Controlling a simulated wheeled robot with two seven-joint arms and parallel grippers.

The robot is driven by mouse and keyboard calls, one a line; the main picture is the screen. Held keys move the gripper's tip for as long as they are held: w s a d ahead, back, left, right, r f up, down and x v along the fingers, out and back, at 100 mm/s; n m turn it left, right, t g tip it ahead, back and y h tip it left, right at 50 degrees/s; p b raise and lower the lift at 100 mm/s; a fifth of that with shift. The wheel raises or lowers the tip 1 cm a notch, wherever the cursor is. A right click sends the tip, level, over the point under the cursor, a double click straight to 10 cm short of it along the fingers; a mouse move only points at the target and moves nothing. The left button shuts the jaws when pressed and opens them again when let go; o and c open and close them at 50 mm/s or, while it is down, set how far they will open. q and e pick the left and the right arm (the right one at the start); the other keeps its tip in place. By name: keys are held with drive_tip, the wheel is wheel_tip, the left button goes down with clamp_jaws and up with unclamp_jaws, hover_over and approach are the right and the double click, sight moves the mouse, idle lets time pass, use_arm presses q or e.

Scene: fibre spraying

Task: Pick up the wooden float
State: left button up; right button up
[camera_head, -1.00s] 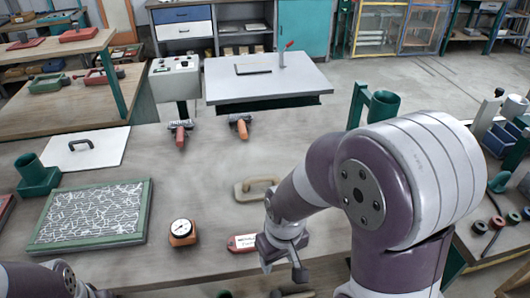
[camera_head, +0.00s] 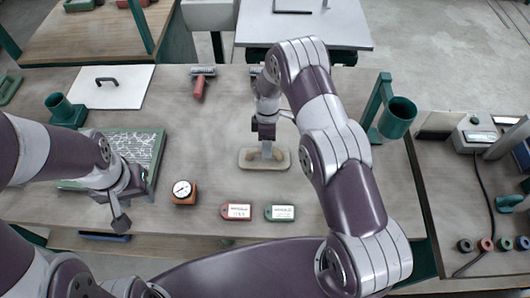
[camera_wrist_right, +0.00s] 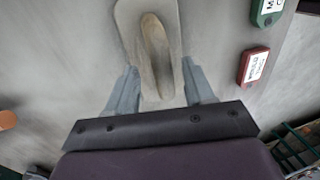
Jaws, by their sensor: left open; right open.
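The wooden float (camera_head: 279,159) lies flat on the bench, a pale board with a long wooden handle on top. My right gripper (camera_head: 266,150) is above it, pointing down, and covers part of it. In the right wrist view the float's handle (camera_wrist_right: 157,56) lies between the two open fingers of my right gripper (camera_wrist_right: 160,85), with space on both sides. I cannot tell how far the fingertips are above the board. My left gripper (camera_head: 120,222) is open and empty near the bench's front edge, beside the green-framed panel.
A round gauge (camera_head: 183,191), a red tag (camera_head: 238,212) and a green tag (camera_head: 281,213) lie in front of the float. The green-framed panel (camera_head: 139,148) lies left. A green cup on a stand (camera_head: 397,117) is right. A red-handled tool (camera_head: 200,84) lies behind.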

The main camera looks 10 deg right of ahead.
drive_tip(key=shift+s+f+p, duration=0.2)
drive_tip(key=shift+f+p, duration=0.05)
drive_tip(key=shift+f, duration=0.35)
drive_tip(key=shift+s+f+p, duration=0.15)
drive_tip(key=shift+f+p, duration=0.1)
drive_tip(key=shift+f, duration=0.35)
drive_tip(key=shift+s+a+f, duration=0.1)
drive_tip(key=shift+a+f, duration=0.05)
drive_tip(key=shift+f, duration=0.2)
drive_tip(key=c, duration=0.9)
clamp_jaws()
